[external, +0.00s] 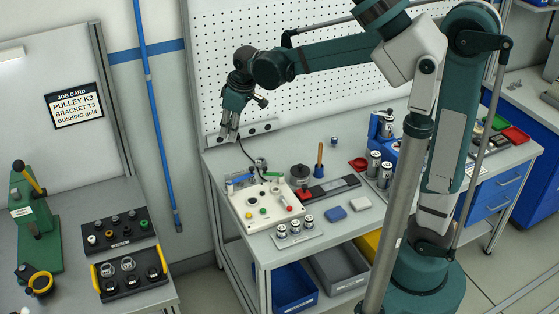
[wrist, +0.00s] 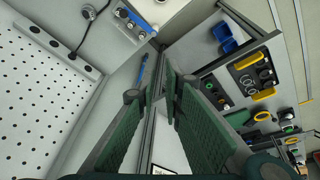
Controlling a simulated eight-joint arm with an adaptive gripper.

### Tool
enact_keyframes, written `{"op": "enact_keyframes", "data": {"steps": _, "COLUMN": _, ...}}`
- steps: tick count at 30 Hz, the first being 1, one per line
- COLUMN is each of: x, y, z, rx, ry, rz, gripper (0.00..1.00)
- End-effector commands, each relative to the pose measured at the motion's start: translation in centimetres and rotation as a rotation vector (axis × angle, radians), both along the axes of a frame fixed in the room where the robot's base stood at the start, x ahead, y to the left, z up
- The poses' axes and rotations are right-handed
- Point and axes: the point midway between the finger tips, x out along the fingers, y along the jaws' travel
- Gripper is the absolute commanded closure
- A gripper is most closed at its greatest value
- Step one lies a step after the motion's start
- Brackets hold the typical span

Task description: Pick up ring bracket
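A black tray with yellow handles (external: 104,289) stands on the left bench. It holds silver ring-shaped parts, likely the ring brackets (external: 129,264), with dark round parts in front of them. The same tray shows at the right of the wrist view (wrist: 240,66), with its rings (wrist: 264,73); their labels are too small to read. My gripper (external: 229,137) hangs in the air before the pegboard, above the back left of the middle bench and far from the tray. In the wrist view its green fingers (wrist: 155,100) are apart with nothing between them.
A black tray of knobs (external: 115,241) lies behind the ring tray. A green press (external: 36,235) stands at the far left. The middle bench carries a cream fixture (external: 245,222) and silver cylinders. A job card (external: 74,106) reads "PULLEY K3, BRACKET T3, BUSHING gold". A floor gap separates the benches.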

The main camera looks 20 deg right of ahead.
Motion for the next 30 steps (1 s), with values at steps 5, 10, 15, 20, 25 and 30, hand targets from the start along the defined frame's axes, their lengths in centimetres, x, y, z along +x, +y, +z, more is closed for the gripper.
{"op": "enact_keyframes", "data": {"steps": 5, "x": 0.6, "y": 5.2, "z": -1.5, "rx": -0.023, "ry": 0.022, "rz": 0.079, "gripper": 0.9}}
{"op": "enact_keyframes", "data": {"steps": 10, "x": 0.7, "y": 9.9, "z": -3.2, "rx": -0.045, "ry": 0.042, "rz": 0.153, "gripper": 0.9}}
{"op": "enact_keyframes", "data": {"steps": 15, "x": 0.5, "y": 14.7, "z": -5.1, "rx": -0.068, "ry": 0.061, "rz": 0.225, "gripper": 0.9}}
{"op": "enact_keyframes", "data": {"steps": 20, "x": -0.1, "y": 19.2, "z": -7.2, "rx": -0.089, "ry": 0.079, "rz": 0.295, "gripper": 0.9}}
{"op": "enact_keyframes", "data": {"steps": 25, "x": -1.1, "y": 24.1, "z": -9.5, "rx": -0.112, "ry": 0.098, "rz": 0.368, "gripper": 0.9}}
{"op": "enact_keyframes", "data": {"steps": 30, "x": -2.5, "y": 28.8, "z": -12.2, "rx": -0.136, "ry": 0.114, "rz": 0.442, "gripper": 0.9}}
